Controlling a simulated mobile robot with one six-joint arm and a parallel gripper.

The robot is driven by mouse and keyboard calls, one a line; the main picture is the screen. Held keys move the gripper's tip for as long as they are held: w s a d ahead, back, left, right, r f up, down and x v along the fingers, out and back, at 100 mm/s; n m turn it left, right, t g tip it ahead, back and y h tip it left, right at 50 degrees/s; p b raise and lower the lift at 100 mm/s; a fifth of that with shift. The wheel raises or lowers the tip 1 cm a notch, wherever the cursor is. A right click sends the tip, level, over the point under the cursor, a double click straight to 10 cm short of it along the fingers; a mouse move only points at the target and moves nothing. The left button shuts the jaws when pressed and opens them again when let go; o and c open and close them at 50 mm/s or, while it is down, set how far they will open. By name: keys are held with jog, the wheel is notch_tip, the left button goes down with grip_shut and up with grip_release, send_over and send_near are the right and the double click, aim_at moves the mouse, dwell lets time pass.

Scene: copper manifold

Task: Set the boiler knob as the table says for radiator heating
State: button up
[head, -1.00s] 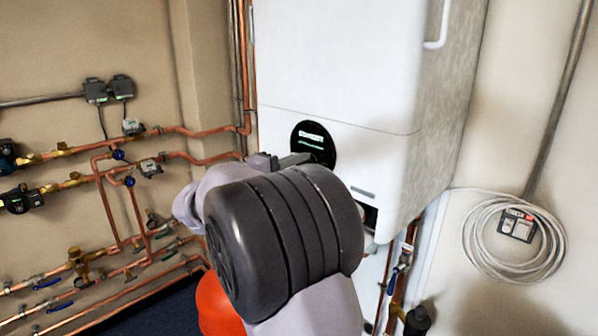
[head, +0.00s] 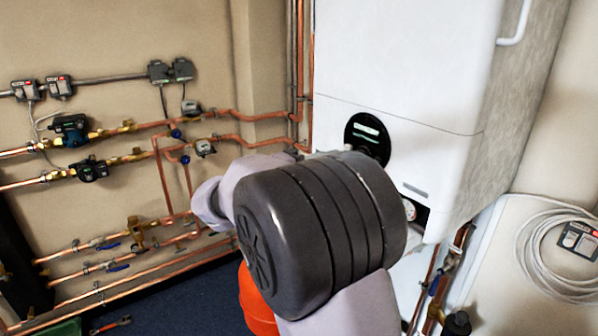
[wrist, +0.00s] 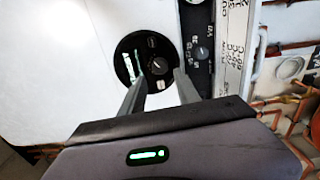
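The white boiler (head: 400,70) hangs on the wall at right in the head view. Its round black panel (head: 359,127) has a lit display. In the wrist view, the panel (wrist: 147,43) carries a small dark knob (wrist: 155,66) and a green-white display (wrist: 128,68). A second knob (wrist: 201,53) with small markings sits on a dark strip beside it. A pale label strip (wrist: 231,60) has print too small to read. My gripper (wrist: 159,76) is open, its fingers apart at the round panel's lower edge, holding nothing. My arm hides most of it in the head view.
Copper pipes with valves and pumps (head: 72,130) run along the left wall. A red-orange vessel (head: 255,302) stands below my arm. A gauge (head: 409,209) sits under the boiler. A coiled pale cable (head: 535,250) hangs at right.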

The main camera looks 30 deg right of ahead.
jog(key=a+p, duration=0.2)
jog(key=a, duration=0.8)
jog(key=shift+s+a, duration=0.25)
jog(key=shift+s, duration=0.2)
